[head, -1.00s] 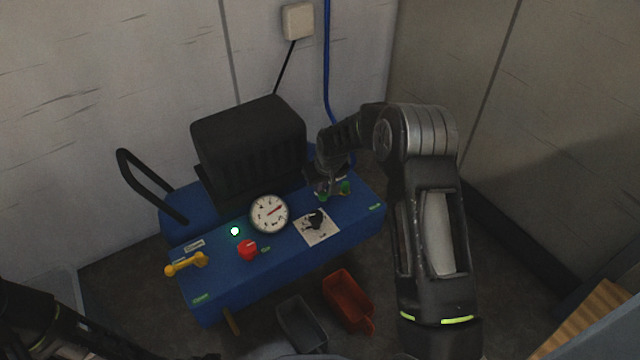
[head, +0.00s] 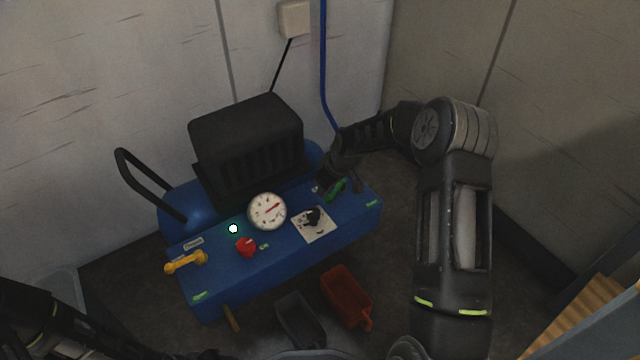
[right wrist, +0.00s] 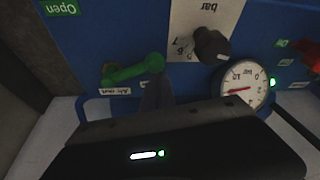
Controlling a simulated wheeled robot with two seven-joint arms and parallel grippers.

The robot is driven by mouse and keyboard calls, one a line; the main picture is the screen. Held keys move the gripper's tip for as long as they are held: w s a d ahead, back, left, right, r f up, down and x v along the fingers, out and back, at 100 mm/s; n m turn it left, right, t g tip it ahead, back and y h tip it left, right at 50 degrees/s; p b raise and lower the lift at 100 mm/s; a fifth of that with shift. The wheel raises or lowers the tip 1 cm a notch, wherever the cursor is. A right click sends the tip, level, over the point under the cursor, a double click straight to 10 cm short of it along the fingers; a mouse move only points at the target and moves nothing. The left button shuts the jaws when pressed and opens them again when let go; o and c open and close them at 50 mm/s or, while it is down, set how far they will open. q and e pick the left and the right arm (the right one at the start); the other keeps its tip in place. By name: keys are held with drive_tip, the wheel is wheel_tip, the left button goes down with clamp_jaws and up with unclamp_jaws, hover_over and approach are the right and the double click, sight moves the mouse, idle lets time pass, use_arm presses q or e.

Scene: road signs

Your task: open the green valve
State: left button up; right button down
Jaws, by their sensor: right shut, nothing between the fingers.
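The green valve (head: 335,190) sits at the right end of the blue machine's top panel (head: 285,245).
A white gauge (head: 267,211), a black knob (head: 314,218) on a white plate, a red knob (head: 246,246) and a yellow handle (head: 186,262) share the panel. A black box (head: 246,145) stands behind. Red (head: 346,297) and grey (head: 300,318) bins lie in front. Walls close in behind.

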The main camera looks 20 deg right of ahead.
drive_tip(key=s+n, duration=0.1)
drive_tip(key=n, duration=0.1)
drive_tip(key=s+d+n+y, duration=0.1)
drive_tip(key=shift+s+d+n+g+p, duration=0.2)
drive_tip(key=shift+n+g+p, duration=0.1)
drive_tip(key=shift+n, duration=0.1)
drive_tip(key=n, duration=0.1)
drive_tip(key=s+d+n, duration=0.1)
drive_tip(key=shift+d+n+g+y, duration=0.1)
drive_tip(key=shift+n+g+y, duration=0.2)
drive_tip(key=shift+n+g, duration=0.1)
drive_tip(key=n, duration=0.1)
drive_tip(key=s+d+n, duration=0.1)
drive_tip(key=shift+d+n+g+y, duration=0.3)
drive_tip(key=shift+g, duration=0.1)
drive_tip(key=shift+s+d+n+g, duration=0.2)
drive_tip(key=shift+d+n, duration=0.2)
drive_tip(key=shift+n, duration=0.2)
drive_tip(key=shift+s+d+n+g, duration=0.1)
drive_tip(key=shift+d+n+g, duration=0.1)
drive_tip(key=shift+d+n, duration=0.3)
drive_tip(key=shift+s+n, duration=0.1)
drive_tip(key=shift+n, duration=0.2)
drive_tip(key=shift+d, duration=0.45)
